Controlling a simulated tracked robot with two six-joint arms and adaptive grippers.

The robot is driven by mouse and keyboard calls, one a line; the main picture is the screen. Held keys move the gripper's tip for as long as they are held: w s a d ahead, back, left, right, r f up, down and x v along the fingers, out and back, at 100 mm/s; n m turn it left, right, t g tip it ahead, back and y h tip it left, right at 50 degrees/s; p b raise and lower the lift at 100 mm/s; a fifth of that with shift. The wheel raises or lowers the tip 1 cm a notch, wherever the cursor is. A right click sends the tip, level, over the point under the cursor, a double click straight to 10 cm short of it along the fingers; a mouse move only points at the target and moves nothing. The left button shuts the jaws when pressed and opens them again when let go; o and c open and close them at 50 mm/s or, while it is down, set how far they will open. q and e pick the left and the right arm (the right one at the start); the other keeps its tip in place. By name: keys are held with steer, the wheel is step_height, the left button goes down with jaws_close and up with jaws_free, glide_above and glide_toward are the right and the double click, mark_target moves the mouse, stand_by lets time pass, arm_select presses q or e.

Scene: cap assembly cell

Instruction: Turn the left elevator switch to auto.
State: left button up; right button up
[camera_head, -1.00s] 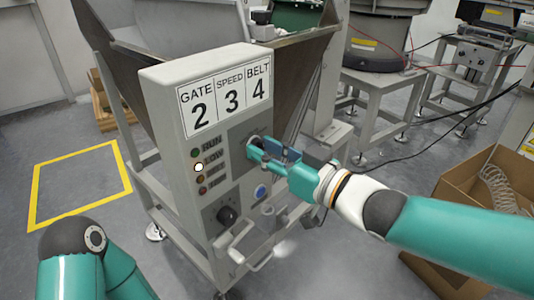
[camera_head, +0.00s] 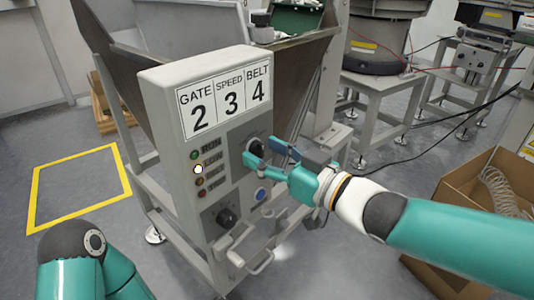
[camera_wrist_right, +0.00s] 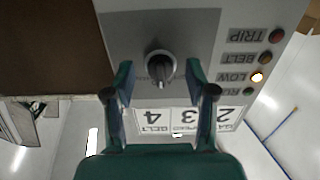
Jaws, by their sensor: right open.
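A grey control box (camera_head: 163,125) carries a black rotary switch (camera_head: 254,147) on a darker plate at its upper right. In the right wrist view the same switch (camera_wrist_right: 160,68) faces me, its grip bar close to upright in the picture; the marks around it are too small to read. My right gripper (camera_head: 261,152) is open, its teal fingers spread either side of the switch. In the wrist view the fingertips (camera_wrist_right: 160,72) are clear of the knob on both sides. My left gripper is out of view. I cannot tell which label names the switch.
A second black knob (camera_head: 227,217) and a blue button (camera_head: 261,193) sit lower on the panel, above a grey handle (camera_head: 252,250). The LOW lamp (camera_head: 198,169) is lit. A cardboard box (camera_head: 475,185) stands right.

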steer(key=shift+d, duration=0.1)
steer(key=v, duration=1.1)
steer(key=shift+s+d, duration=0.3)
steer(key=w+f+m+g+h, duration=0.2)
steer(key=f+m+h, duration=0.15)
steer(key=f, duration=1.25)
steer(key=w+f+m+g+h, duration=0.15)
steer(key=f+m, duration=0.35)
steer(key=f, duration=1.1)
steer(key=s+d+f+m+g+h, duration=0.2)
steer(key=s+f+g, duration=0.2)
steer(key=s+f, duration=0.55)
steer(key=s+d+f+m+g+h, duration=0.25)
steer(key=s+f, duration=0.45)
steer(key=f, duration=0.5)
step_height(320, 180, up, 37)
steer(key=n+g+p, duration=0.1)
steer(key=p, duration=3.5)
steer(key=shift+s, duration=0.15)
